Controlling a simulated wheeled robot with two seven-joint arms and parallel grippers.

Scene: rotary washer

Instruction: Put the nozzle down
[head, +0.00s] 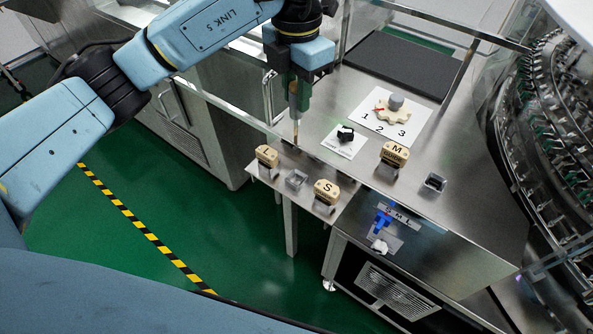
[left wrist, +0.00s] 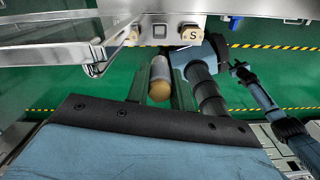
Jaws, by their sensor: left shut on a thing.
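My left gripper (head: 296,108) points down above the left edge of the steel table and is shut on the nozzle (head: 294,100), a slim tan piece with a thin tip pointing down. In the left wrist view the nozzle (left wrist: 160,80) shows as a grey cylinder with a tan end between the green-grey fingers (left wrist: 159,90). Below and to the right are an open square holder (head: 296,180) and tan blocks marked L (head: 267,155), S (head: 326,192) and M (head: 394,154) on small stands. A second open holder (head: 434,183) sits farther right. I cannot make out my right gripper.
A white plate marked 1, 2, 3 (head: 414,124) carries a knob. A small card with a black knob (head: 344,138) lies nearby. A blue switch (head: 382,219) is on the front panel. The rotary machine (head: 555,120) stands at right; a dark pad (head: 402,66) lies behind.

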